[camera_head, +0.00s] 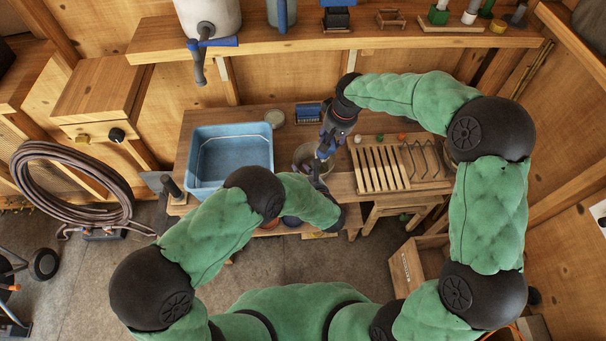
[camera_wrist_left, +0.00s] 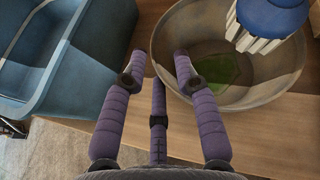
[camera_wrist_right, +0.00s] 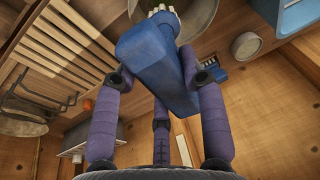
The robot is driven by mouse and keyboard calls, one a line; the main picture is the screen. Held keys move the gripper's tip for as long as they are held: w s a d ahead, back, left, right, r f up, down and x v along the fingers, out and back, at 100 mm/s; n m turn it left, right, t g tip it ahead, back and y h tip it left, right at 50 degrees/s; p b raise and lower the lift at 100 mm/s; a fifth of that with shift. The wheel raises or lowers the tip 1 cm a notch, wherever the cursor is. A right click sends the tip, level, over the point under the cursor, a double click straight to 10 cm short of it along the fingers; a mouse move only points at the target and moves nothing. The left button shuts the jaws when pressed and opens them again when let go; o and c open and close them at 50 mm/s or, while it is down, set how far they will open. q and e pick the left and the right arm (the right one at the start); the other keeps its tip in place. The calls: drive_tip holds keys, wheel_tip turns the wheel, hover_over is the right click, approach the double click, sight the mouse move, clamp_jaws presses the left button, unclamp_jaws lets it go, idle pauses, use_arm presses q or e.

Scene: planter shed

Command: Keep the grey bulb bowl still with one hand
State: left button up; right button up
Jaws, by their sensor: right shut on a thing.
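The grey bulb bowl (camera_head: 300,158) stands on the wooden bench, partly hidden by my grippers. In the left wrist view the bowl (camera_wrist_left: 275,95) is wide, with a green patch (camera_wrist_left: 222,72) inside. My left gripper (camera_wrist_left: 160,60) is open at its near left rim, one finger outside and one over the inside; I cannot tell whether they touch it. It also shows in the head view (camera_head: 317,172). My right gripper (camera_wrist_right: 160,80) is shut on a blue brush (camera_wrist_right: 160,65). The brush's pale bristles (camera_wrist_left: 262,38) hang over the bowl's far right side.
A blue tub (camera_head: 230,184) stands left of the bowl. A slatted wooden rack (camera_head: 378,167) lies to the right. A small blue object (camera_head: 308,112) and a round tin (camera_head: 275,118) sit behind. A shelf (camera_head: 350,41) runs above the bench.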

use_arm(q)
clamp_jaws()
idle(1.1)
idle(0.3)
use_arm(e)
drive_tip(key=w+a+r+g+h, duration=0.1)
drive_tip(key=w+a+r+h, duration=0.1)
drive_tip(key=a+r, duration=0.2)
drive_tip(key=shift+a+g, duration=0.3)
drive_tip(key=shift+a, duration=0.25)
